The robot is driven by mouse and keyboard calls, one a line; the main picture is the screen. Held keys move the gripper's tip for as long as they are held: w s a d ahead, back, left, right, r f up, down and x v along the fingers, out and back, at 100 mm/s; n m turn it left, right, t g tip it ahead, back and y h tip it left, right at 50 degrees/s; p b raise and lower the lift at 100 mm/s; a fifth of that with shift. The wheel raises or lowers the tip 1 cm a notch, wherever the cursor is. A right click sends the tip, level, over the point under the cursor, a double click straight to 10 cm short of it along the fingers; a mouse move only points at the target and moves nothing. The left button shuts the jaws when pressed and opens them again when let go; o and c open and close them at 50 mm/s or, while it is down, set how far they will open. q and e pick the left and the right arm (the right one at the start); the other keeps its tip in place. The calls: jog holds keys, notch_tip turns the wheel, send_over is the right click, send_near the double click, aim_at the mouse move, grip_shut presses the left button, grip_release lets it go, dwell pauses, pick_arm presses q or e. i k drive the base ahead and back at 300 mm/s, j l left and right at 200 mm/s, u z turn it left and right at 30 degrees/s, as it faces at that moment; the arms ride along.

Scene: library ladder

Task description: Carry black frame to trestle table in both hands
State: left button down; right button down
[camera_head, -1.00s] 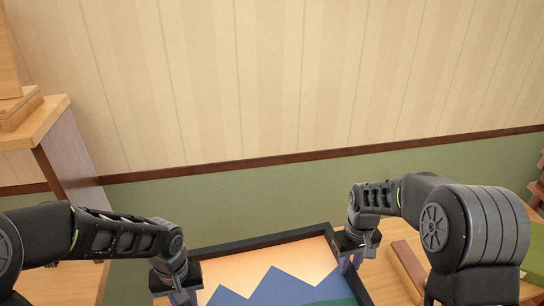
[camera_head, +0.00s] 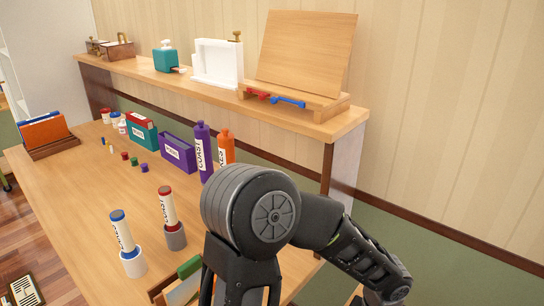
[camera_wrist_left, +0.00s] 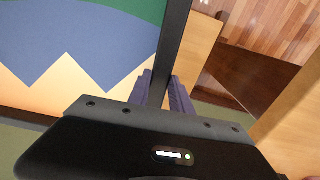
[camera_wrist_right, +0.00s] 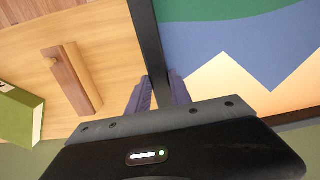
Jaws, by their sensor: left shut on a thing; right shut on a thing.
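The black frame shows in the left wrist view (camera_wrist_left: 174,40) and the right wrist view (camera_wrist_right: 147,45). It holds a picture with blue peaks, a green band and a pale orange area. My left gripper (camera_wrist_left: 164,88) is shut on one side bar of it. My right gripper (camera_wrist_right: 157,90) is shut on the opposite side bar. The frame and both gripper tips are outside the head view, where my left arm crosses the lower middle. A wooden table (camera_head: 80,208) fills the left of the head view; I cannot tell whether it is the trestle table.
The table bears purple and orange bottles (camera_head: 203,152), boxes (camera_head: 177,153) and labelled tubes (camera_head: 122,232). A raised shelf (camera_head: 140,72) behind it holds a tilted wooden board (camera_head: 306,55).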

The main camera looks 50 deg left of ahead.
aim_at(87, 192)
jog(key=u, duration=0.3)
jog(key=k+z, duration=0.3)
jog(key=k+j+z, duration=0.15)
jog(key=k+z, duration=1.4)
jog(key=k, duration=0.35)
jog(key=k+z, duration=0.25)
jog(key=k, duration=0.35)
jog(key=k+z, duration=0.1)
jog(key=k, duration=1.4)
jog(key=u, duration=2.05)
